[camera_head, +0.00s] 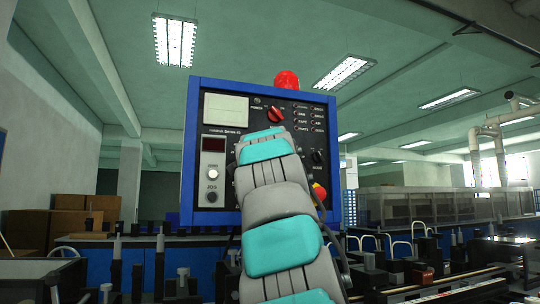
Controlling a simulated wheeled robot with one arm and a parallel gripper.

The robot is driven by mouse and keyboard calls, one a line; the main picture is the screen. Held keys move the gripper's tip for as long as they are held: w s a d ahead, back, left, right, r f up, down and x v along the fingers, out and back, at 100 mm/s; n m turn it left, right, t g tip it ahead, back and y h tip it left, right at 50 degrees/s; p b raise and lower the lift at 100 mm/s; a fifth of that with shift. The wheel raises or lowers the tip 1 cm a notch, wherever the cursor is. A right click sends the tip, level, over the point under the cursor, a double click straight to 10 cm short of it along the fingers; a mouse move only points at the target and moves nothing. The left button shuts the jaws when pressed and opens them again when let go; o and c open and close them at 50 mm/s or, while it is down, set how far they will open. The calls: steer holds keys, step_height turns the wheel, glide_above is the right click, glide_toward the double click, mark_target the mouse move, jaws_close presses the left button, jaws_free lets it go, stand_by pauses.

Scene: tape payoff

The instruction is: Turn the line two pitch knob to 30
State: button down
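A blue-framed control panel (190,140) with a dark face stands in the middle of the head view. My grey and teal arm (280,205) rises from the bottom and covers the panel's centre and lower middle. My gripper is not visible. No knob that I can read as the line two pitch knob shows. The visible controls are a red rotary switch (275,114) at the top, a black knob (317,157) at the right, and a white button (212,174) and a black button (211,197) at the left. The labels are mostly too small to read.
A red lamp (287,80) tops the panel. Brown boxes (75,215) stand at the far left. Machine rails (450,291) run along the lower right.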

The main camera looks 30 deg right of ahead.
steer(key=shift+d, duration=0.1)
stand_by(0.3)
steer(key=c, duration=0.9)
jaws_free()
steer(key=b+v, duration=0.2)
steer(key=v, duration=0.6)
steer(key=shift+w, duration=0.1)
